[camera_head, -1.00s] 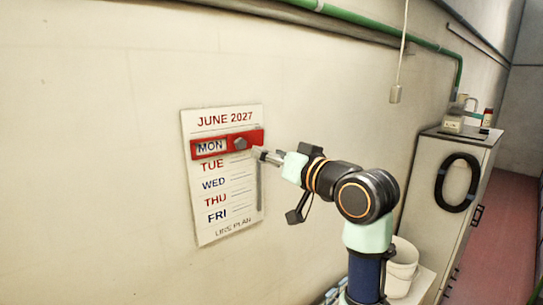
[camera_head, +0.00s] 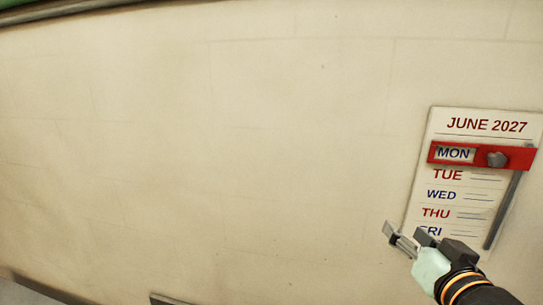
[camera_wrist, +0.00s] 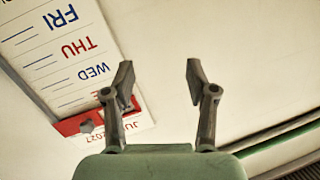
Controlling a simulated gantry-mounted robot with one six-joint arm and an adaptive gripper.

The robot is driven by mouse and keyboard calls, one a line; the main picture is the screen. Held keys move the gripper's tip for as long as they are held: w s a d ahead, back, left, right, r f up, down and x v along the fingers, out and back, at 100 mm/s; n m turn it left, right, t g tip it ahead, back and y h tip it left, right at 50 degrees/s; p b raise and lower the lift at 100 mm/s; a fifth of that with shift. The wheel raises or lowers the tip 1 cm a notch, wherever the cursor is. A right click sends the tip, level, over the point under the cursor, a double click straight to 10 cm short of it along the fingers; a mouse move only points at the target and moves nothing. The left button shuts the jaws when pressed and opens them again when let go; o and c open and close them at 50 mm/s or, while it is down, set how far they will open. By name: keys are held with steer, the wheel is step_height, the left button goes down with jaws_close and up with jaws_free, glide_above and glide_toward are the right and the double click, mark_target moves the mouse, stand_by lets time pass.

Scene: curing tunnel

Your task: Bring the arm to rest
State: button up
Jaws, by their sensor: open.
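My gripper (camera_head: 405,237) is in the lower right of the head view, in front of the lower left edge of the calendar board (camera_head: 487,112). Its two fingers are apart and nothing is between them; the wrist view also shows the open gripper (camera_wrist: 160,78). The board reads JUNE 2027 with weekday rows. A red slider (camera_head: 520,158) with a grey knob (camera_head: 497,159) frames MON. The gripper is apart from the slider and knob. In the wrist view the board (camera_wrist: 50,50) appears upside down at upper left, its red slider (camera_wrist: 72,125) partly behind a finger.
A dark vertical rail (camera_head: 502,210) runs down the board's right side. The pale wall (camera_head: 220,150) left of the board is bare. A green pipe (camera_wrist: 285,140) shows at the lower right of the wrist view. A dark ledge (camera_head: 40,290) lies at lower left.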

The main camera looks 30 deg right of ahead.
steer(key=w+a+f+n+y, duration=0.1)
steer(key=w+a+f, duration=0.1)
steer(key=a+f, duration=0.35)
steer(key=w+a+f+n+y, duration=0.2)
steer(key=w+a+f, duration=0.1)
steer(key=a, duration=0.5)
steer(key=s+a+f+n+y, duration=0.1)
steer(key=a+f, duration=0.3)
steer(key=a, duration=0.4)
steer(key=s+a+f+n+g+y, duration=0.1)
steer(key=s+a+f+n+y, duration=0.1)
steer(key=a, duration=0.7)
steer(key=s+a+f+n+g+y, duration=0.1)
steer(key=s+a+f+n, duration=0.1)
steer(key=a+f, duration=0.5)
steer(key=shift+s+a, duration=0.6)
steer(key=shift+a, duration=0.55)
